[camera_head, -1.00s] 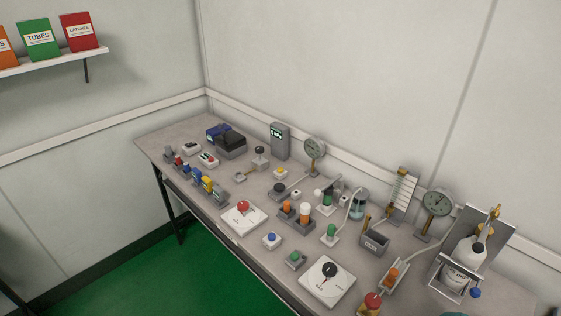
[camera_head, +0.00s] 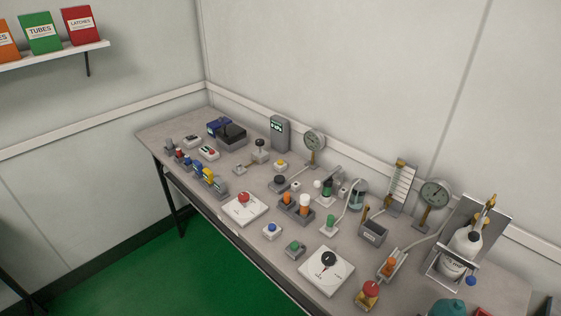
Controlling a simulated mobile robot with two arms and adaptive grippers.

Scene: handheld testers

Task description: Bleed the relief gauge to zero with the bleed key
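Two round dial gauges on stands are on the bench, one at the back middle (camera_head: 315,141) and one at the back right (camera_head: 434,194). I cannot tell from their faces which is the relief gauge, and the needles are too small to read. A small grey labelled box (camera_head: 373,231) stands in front of the right gauge, with a thin brass-coloured piece (camera_head: 365,213) upright at its left end. I cannot tell whether that piece is the bleed key. Neither of my grippers is in view.
The grey bench (camera_head: 226,214) is crowded with small testers. A white bottle (camera_head: 462,252) sits in a metal holder at the right. A red-topped knob (camera_head: 369,293) and a teal object (camera_head: 449,307) are near the front. Green floor (camera_head: 150,270) is clear.

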